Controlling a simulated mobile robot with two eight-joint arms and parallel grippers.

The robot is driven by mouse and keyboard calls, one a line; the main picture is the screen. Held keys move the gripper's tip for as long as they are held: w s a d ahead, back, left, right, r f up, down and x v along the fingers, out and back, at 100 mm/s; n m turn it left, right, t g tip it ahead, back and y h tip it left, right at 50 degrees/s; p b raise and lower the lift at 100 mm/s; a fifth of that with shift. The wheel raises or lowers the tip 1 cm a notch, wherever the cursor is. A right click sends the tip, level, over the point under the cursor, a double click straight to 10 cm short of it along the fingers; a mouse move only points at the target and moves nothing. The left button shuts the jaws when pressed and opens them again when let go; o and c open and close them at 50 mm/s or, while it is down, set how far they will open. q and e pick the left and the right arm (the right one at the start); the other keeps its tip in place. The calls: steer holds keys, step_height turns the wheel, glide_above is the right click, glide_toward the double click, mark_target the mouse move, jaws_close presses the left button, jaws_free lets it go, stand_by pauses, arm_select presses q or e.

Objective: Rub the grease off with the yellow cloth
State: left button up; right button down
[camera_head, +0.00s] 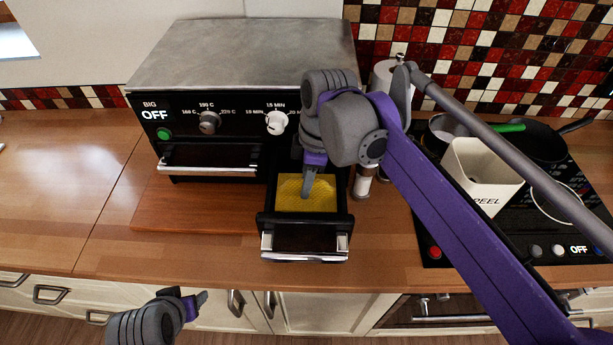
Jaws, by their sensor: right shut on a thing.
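The yellow cloth (318,194) lies flat inside the pulled-out black drawer (306,220) of the toaster oven. My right gripper (308,190) points down into this drawer, shut on the cloth at its left part. The fingertips partly cover the cloth. I cannot make out any grease; the cloth and gripper may hide part of the drawer's floor. My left gripper (201,298) is low in front of the cabinet fronts, away from the cloth; whether its jaws are open or shut is unclear.
The toaster oven (240,60) stands on a wooden board (180,205) on the counter. A small jar (363,182) stands just right of the drawer. A white PEEL bin (478,170) and a dark pan (545,140) are on the hob at right. The left counter is clear.

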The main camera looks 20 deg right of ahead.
mark_target(308, 207)
arm_select(q)
steer(key=shift+s+f+b, duration=0.3)
steer(key=shift+f+b, duration=0.35)
steer(key=shift+f, duration=0.3)
steer(key=shift+s+f+b, duration=0.3)
steer(key=shift+f+b, duration=0.35)
steer(key=shift+f, duration=0.3)
arm_select(e)
steer(key=shift+f, duration=2.9)
steer(key=shift+w+d, duration=0.25)
steer(key=shift+w, duration=0.55)
steer(key=shift+w+d, duration=0.2)
steer(key=shift+w, duration=0.55)
arm_select(q)
steer(key=shift+w+r, duration=0.1)
steer(key=shift+r, duration=0.2)
steer(key=shift+f, duration=0.3)
arm_select(e)
steer(key=shift+f, duration=0.45)
steer(key=shift+s, duration=0.1)
arm_select(q)
steer(key=shift+r, duration=0.3)
arm_select(e)
steer(key=shift+s+a, duration=0.3)
steer(key=shift+s, duration=0.7)
steer(key=shift+s+a, duration=0.3)
steer(key=shift+s, duration=0.7)
steer(key=shift+s+a, duration=0.3)
steer(key=shift+s, duration=0.7)
